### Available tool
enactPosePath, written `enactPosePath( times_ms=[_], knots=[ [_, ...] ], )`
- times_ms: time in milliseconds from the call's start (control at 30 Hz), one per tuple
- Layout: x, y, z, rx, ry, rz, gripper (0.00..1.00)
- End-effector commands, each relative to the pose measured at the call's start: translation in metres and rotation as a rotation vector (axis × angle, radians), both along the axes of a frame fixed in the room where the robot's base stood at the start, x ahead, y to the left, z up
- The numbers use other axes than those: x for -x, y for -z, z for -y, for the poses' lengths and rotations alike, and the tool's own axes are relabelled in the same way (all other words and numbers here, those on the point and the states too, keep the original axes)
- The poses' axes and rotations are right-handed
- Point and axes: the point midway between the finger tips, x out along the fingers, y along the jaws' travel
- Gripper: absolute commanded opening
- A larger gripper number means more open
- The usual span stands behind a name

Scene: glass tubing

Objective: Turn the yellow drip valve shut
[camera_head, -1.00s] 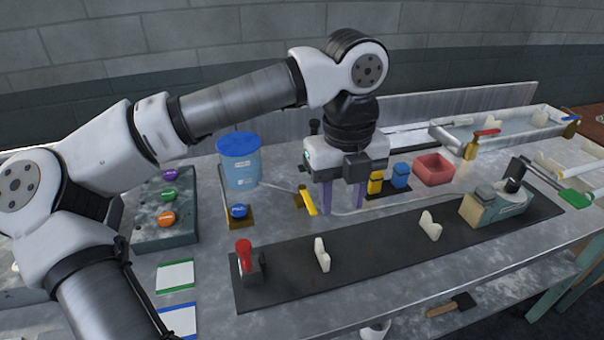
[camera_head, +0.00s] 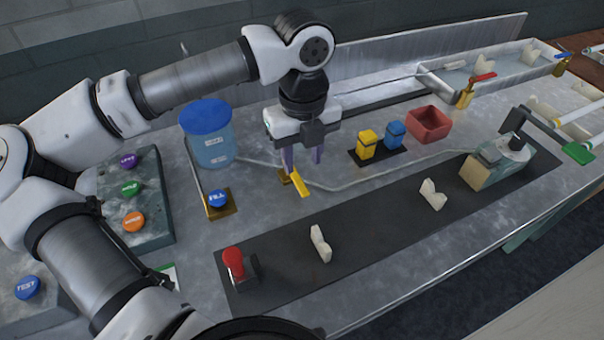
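The yellow drip valve has a bright yellow lever (camera_head: 300,184) on a small brass body, low on the bench in the middle of the view. The lever slants toward the lower right. A pale tube (camera_head: 375,180) runs past it. My gripper (camera_head: 303,162) points down just above and behind the lever, with its two purple fingers spread apart and nothing visible between them. The left finger overlaps the valve's brass body in the picture; I cannot tell whether it touches.
A blue-lidded tank (camera_head: 208,140) stands left of the valve, with a blue button (camera_head: 217,198) in front. Yellow (camera_head: 367,143) and blue (camera_head: 394,134) blocks and a red bin (camera_head: 429,124) are to the right. A dark mat (camera_head: 375,220) with white supports lies in front.

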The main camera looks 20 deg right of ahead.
Motion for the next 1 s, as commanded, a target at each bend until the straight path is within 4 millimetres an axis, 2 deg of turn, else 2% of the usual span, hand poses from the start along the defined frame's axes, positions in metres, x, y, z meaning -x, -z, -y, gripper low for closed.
enactPosePath(
  times_ms=[200, 333, 500, 767, 1000],
  knots=[
    [0.001, 0.041, 0.000, 0.001, 0.001, -0.004, 0.38],
    [0.000, 0.058, 0.000, 0.002, 0.000, -0.002, 0.38],
    [0.000, 0.068, 0.000, 0.001, 0.000, 0.000, 0.38],
    [0.000, 0.070, 0.000, 0.001, 0.000, 0.001, 0.38],
    [0.000, 0.070, 0.000, 0.001, 0.000, 0.000, 0.08]
  ],
)
